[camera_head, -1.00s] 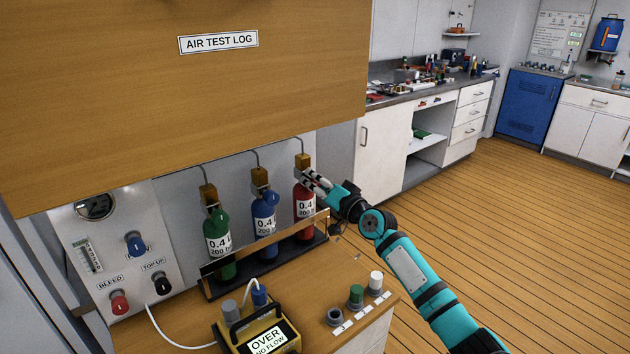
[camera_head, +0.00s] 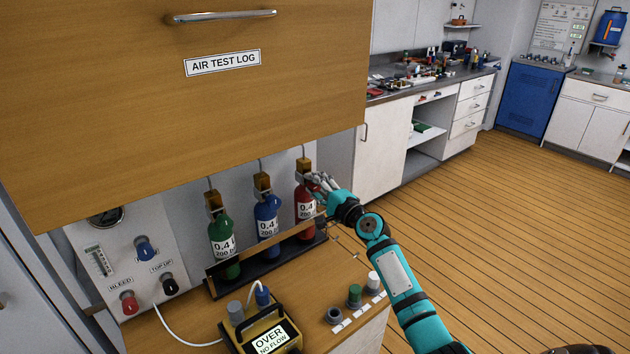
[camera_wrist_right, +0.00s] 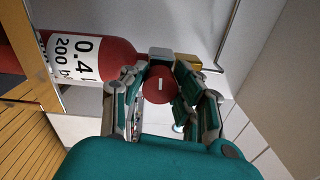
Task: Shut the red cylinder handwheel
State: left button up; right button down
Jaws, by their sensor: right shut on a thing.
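The red cylinder (camera_head: 305,205) stands at the right end of a row of three in the rack, with a brass valve block on top. It also lies across the upper left of the right wrist view (camera_wrist_right: 115,58). Its round red handwheel (camera_wrist_right: 160,85) sits between the fingers of my right gripper (camera_wrist_right: 162,88), which is shut on it. In the head view my right gripper (camera_head: 320,184) reaches the valve from the right, and its fingers hide the handwheel. My left gripper is not in view.
A green cylinder (camera_head: 221,235) and a blue cylinder (camera_head: 267,218) stand left of the red one. A wooden cabinet front (camera_head: 120,100) overhangs the rack. A yellow meter (camera_head: 250,333) and several caps are on the counter in front. Open floor (camera_head: 480,220) lies to the right.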

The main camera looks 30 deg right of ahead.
jog(key=m+p, duration=0.2)
jog(key=m, duration=0.2)
jog(key=shift+r+m+p, duration=0.25)
jog(key=shift+m+p, duration=0.15)
jog(key=m+p, duration=0.4)
jog(key=m, duration=0.1)
jog(key=shift+d+m, duration=0.1)
jog(key=shift+m, duration=0.2)
jog(key=m+p, duration=0.4)
jog(key=m, duration=0.2)
jog(key=shift+g, duration=0.3)
jog(key=shift+f+m+p, duration=0.2)
jog(key=shift+m+p, duration=0.85)
jog(key=shift+m, duration=0.35)
jog(key=c, duration=0.9)
grip_release()
jog(key=shift+d, duration=0.15)
jog(key=shift+c, duration=0.2)
